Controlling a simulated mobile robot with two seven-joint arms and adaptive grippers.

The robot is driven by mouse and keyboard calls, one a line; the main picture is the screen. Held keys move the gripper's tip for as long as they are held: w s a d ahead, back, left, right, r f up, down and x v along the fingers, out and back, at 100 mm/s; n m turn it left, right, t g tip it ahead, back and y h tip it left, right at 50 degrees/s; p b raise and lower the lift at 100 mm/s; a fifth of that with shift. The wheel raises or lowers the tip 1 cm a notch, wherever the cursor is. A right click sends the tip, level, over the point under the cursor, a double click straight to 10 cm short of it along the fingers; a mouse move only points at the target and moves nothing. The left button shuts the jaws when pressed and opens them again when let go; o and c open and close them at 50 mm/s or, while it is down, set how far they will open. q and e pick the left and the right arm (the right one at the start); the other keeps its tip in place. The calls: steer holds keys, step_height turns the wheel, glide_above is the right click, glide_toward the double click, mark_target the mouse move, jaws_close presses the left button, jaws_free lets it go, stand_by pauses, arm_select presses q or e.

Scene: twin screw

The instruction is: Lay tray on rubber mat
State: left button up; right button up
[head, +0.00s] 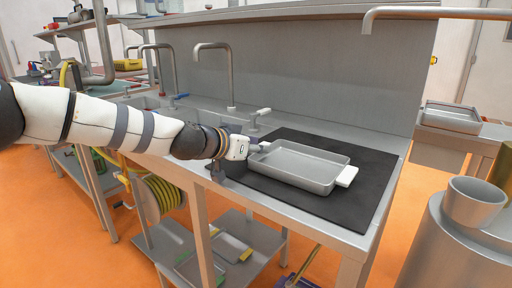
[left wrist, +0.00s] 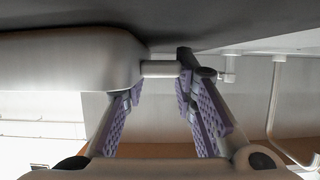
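A grey shallow metal tray (head: 305,170) with a white handle (head: 347,176) at its right end lies flat on the black rubber mat (head: 280,198), inside the mat's edges. My left gripper (head: 259,148) is at the tray's left end, by the handle there, which it mostly hides. In the left wrist view, which is upside down, the tray (left wrist: 65,62) is at the upper left under the dark mat (left wrist: 210,22). The fingers of the left gripper (left wrist: 160,85) stand apart, with a short bar (left wrist: 160,68) by their tips. My right gripper is not in view.
The mat lies on a steel sink counter with a back panel (head: 300,75). Taps (head: 230,75) stand left of the mat. Another tray (head: 452,117) sits on a side table at right. A metal cup (head: 472,200) stands on a round container at front right.

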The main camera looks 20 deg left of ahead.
arm_select(q)
steer(key=o, duration=0.4)
steer(key=shift+r, duration=0.15)
steer(key=p+v, duration=0.1)
steer(key=v, duration=0.3)
steer(key=p+v, duration=0.1)
steer(key=v, duration=0.3)
steer(key=p+v, duration=0.1)
steer(key=v, duration=0.3)
steer(key=shift+w+r, duration=0.2)
steer(key=shift+r, duration=0.1)
steer(key=shift+s+f, duration=0.1)
steer(key=shift+s, duration=0.1)
steer(key=shift+f, duration=0.2)
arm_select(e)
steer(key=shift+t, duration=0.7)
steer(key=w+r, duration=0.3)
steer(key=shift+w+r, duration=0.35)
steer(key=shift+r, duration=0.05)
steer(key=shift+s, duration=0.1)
